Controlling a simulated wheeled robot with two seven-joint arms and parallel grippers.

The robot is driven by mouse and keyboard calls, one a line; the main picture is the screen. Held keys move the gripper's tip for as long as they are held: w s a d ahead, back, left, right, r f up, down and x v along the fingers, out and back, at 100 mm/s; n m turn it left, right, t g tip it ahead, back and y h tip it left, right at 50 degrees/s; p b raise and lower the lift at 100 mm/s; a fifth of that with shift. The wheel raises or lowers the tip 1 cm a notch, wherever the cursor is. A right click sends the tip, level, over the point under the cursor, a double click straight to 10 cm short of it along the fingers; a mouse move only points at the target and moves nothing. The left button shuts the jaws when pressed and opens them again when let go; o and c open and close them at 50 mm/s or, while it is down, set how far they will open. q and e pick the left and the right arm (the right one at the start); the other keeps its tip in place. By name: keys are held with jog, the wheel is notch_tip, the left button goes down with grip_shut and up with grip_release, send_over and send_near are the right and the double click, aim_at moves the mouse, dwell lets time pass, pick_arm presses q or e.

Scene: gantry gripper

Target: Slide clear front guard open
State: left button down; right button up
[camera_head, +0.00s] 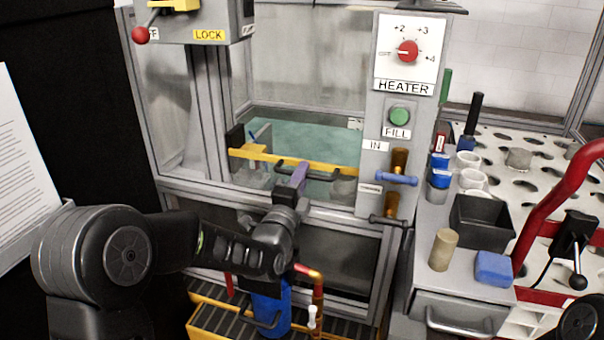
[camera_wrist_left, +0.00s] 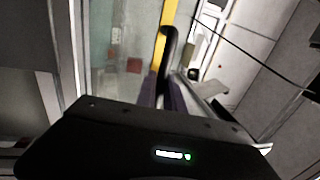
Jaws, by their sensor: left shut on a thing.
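The clear front guard has a yellow bar (camera_head: 250,155) running across the opening of the machine. A black handle (camera_head: 325,175) is fixed along this bar. My left gripper (camera_head: 300,174), with purple fingers, reaches up from below and is shut on the handle. In the left wrist view the black handle (camera_wrist_left: 170,42) rises from between the fingers, beside the yellow bar (camera_wrist_left: 167,18). The fingers hide part of the handle. How far the guard stands open is hard to tell. My right gripper is not in view.
A control post with a red heater dial (camera_head: 408,51) and a green fill button (camera_head: 399,116) stands right of the opening. A blue lever (camera_head: 397,179) juts out below. A blue cylinder (camera_head: 271,306) stands beneath my left arm. A side bench holds a black bin (camera_head: 481,222).

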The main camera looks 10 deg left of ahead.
pick_arm(q)
jog(key=shift+f, duration=0.2)
jog(key=c, duration=1.5)
grip_release()
jog(key=shift+o, duration=0.2)
jog(key=p+v, duration=0.1)
jog(key=v, duration=0.6)
jog(key=shift+s, duration=0.4)
